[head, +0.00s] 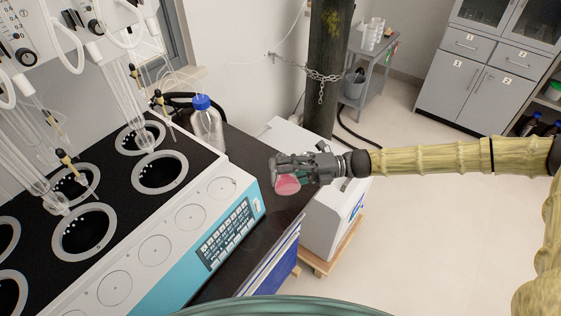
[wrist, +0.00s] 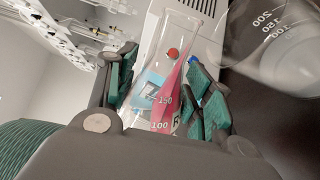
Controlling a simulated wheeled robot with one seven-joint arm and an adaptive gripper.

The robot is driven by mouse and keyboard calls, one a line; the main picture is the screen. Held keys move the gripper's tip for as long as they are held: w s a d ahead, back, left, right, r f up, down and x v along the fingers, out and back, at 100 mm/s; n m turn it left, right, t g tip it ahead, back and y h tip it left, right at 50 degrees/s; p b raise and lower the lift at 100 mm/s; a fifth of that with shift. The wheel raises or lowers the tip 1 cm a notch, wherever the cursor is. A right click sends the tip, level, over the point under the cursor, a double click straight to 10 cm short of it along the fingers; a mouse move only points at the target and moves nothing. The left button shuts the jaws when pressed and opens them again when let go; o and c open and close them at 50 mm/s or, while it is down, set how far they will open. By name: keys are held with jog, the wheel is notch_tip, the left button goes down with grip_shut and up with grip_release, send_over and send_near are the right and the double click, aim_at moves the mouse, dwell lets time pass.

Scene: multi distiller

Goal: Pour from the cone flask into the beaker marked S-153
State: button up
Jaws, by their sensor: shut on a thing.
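The cone flask (wrist: 160,100) is clear glass with white volume marks and pink liquid, seen close up in the wrist view. My gripper (head: 282,163) is shut around its body, with green finger pads on both sides. The flask is tilted, and its liquid runs in a slanting band toward the neck. In the head view, the pink end of the flask (head: 287,184) shows just below the fingers, above the dark bench. A clear beaker (wrist: 268,35) with white marks is at the upper right of the wrist view, near the flask's neck. No S-153 label is readable, and I cannot make out the beaker in the head view.
The multi distiller (head: 150,235), with round heater wells and glass tubes, fills the left side. A blue-capped bottle (head: 206,125) stands behind it. A white machine (head: 333,215) sits right of the bench. Open floor lies to the right, with a grey trolley (head: 367,75) behind.

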jog(key=shift+f+m, duration=0.4)
jog(key=shift+w+a+r+m+p, duration=0.15)
jog(key=shift+r+m+p, duration=0.25)
jog(key=shift+m+p, duration=0.65)
jog(key=shift+w+d+r+m+p, duration=0.15)
jog(key=shift+r+m+p, duration=0.3)
jog(key=shift+p, duration=1.05)
dwell(0.8)
